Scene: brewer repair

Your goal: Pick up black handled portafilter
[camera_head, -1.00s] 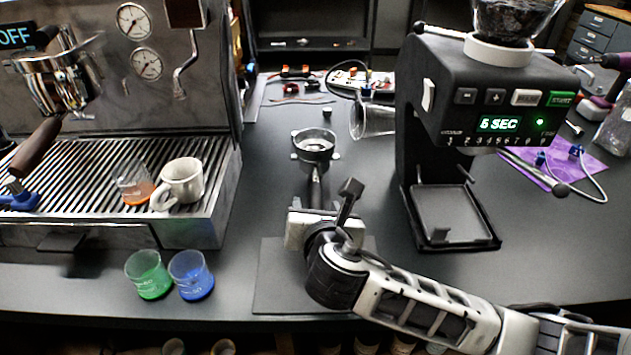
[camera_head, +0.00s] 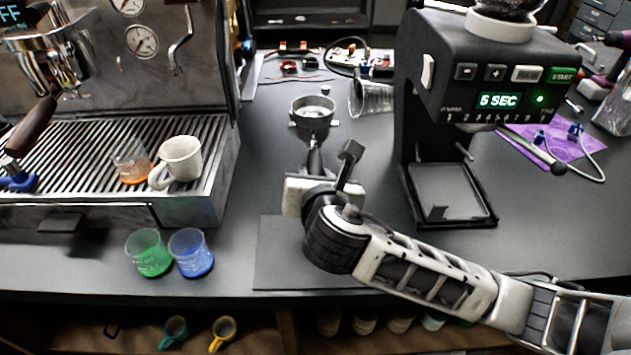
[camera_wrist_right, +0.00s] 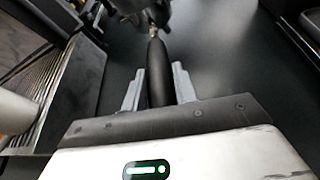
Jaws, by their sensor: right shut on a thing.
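The black handled portafilter (camera_head: 314,160) shows in the head view at mid-picture, its round metal basket pointing away from me. My right gripper (camera_head: 312,180) is at the near end of its black handle. In the right wrist view the handle (camera_wrist_right: 156,70) runs between the two grey fingers of my right gripper (camera_wrist_right: 157,88), which is shut on it. The basket is only partly seen at the top there. I cannot tell how far the portafilter is above the counter. My left gripper is not in view.
The espresso machine (camera_head: 130,205) stands left, with a brown handled portafilter (camera_head: 32,127) and a white cup (camera_head: 181,158). Green (camera_head: 148,254) and blue (camera_head: 192,254) beakers stand before it. The grinder (camera_head: 450,70) is close on the right.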

